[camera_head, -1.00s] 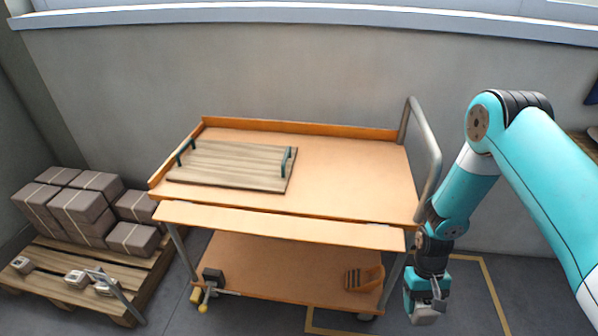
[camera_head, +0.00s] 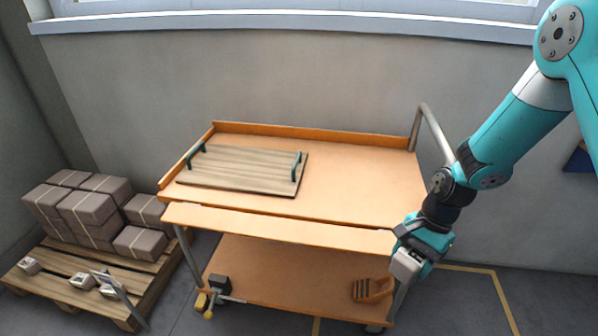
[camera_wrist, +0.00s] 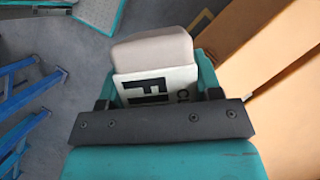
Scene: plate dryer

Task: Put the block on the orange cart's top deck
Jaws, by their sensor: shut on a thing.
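The block (camera_wrist: 152,52) is pale beige with a white label and black letters. My gripper (camera_head: 410,256) is shut on it, and in the wrist view the block sits between the fingers. In the head view the block (camera_head: 404,266) shows as a light shape at the gripper's end. The orange cart's top deck (camera_head: 355,180) lies to the left of my gripper. The gripper is at the deck's front right corner, apparently just outside its edge; the exact gap is unclear.
A wooden tray (camera_head: 240,170) with two green handles covers the deck's left part; its right part is bare. A grey push handle (camera_head: 437,135) rises at the right end. A pallet (camera_head: 130,285) with boxes stands left.

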